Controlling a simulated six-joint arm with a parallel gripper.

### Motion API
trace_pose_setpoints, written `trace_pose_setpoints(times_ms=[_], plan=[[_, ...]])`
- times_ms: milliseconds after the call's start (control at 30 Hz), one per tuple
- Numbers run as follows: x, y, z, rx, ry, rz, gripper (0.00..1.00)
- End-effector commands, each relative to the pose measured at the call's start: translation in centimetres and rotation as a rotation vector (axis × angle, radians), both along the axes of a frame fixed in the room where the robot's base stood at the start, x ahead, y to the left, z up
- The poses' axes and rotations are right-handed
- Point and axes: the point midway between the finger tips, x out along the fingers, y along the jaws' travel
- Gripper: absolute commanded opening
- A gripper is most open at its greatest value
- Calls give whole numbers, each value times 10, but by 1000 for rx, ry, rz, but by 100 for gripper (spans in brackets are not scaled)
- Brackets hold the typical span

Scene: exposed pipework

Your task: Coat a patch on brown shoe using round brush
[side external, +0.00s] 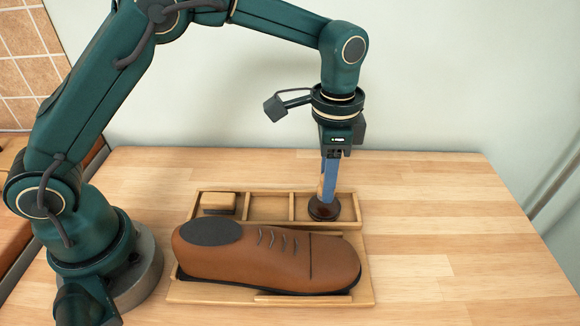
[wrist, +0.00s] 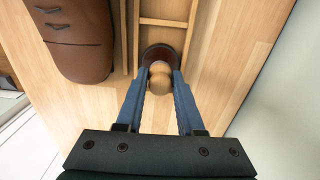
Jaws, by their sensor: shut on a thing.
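The brown shoe (side external: 270,262) lies on its side-to-side length in a wooden tray (side external: 368,280), with a dark opening at the left end; part of it shows in the wrist view (wrist: 80,50). My gripper (side external: 327,197) points down over the tray's right rear compartment. Its blue fingers are shut on the round brush, whose wooden knob (wrist: 160,76) sits between the fingertips in the wrist view (wrist: 161,82). A dark, round, brown-topped piece (side external: 323,212) lies directly below the knob. I cannot tell whether it is the brush head or a polish tin, and bristles are hidden.
The tray's left rear compartment holds a small wooden-topped block (side external: 218,201). The middle rear compartment (side external: 270,209) looks empty. The wooden table (side external: 450,230) is clear to the right, and a pale wall stands behind it.

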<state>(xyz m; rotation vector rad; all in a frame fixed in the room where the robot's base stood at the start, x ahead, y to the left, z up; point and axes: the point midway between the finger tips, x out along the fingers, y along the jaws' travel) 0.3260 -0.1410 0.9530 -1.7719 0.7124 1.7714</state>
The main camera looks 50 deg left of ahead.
Motion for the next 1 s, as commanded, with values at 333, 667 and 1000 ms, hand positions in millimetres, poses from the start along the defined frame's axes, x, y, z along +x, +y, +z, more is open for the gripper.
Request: trace_pose_setpoints(times_ms=[333, 667, 1000], plan=[[1, 0, 28, -1, -3, 0, 0], [0, 0, 46, -1, -1, 0, 0], [0, 0, 47, -1, -1, 0, 0]])
